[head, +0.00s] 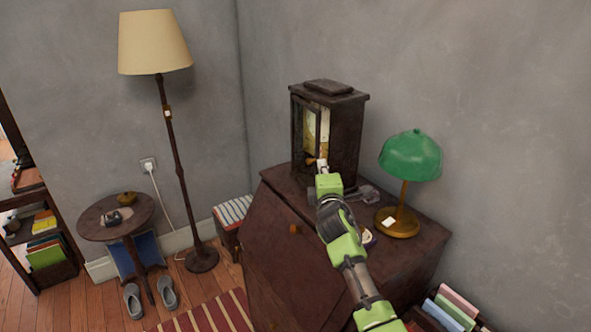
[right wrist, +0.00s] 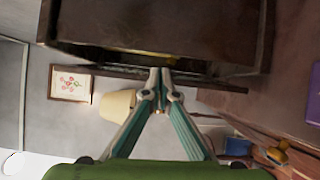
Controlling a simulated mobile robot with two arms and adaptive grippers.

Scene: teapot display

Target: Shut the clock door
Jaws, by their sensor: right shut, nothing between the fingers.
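The clock (head: 345,135) is a dark wooden case standing on the dark cabinet. Its narrow framed door (head: 297,128) stands partly open on the left-front side, and the pale yellow interior shows through. My right gripper (head: 321,166) is shut and empty, at the lower front of the clock by the door. In the right wrist view, the clock case (right wrist: 160,25) fills the top and the closed fingertips (right wrist: 160,73) are at the thin door edge, below a dark gap. I cannot tell whether they touch it. My left gripper is out of view.
A green-shaded lamp (head: 410,155) stands on the cabinet (head: 285,240) right of my right arm. A floor lamp (head: 155,45) and a round side table (head: 100,215) stand at the left.

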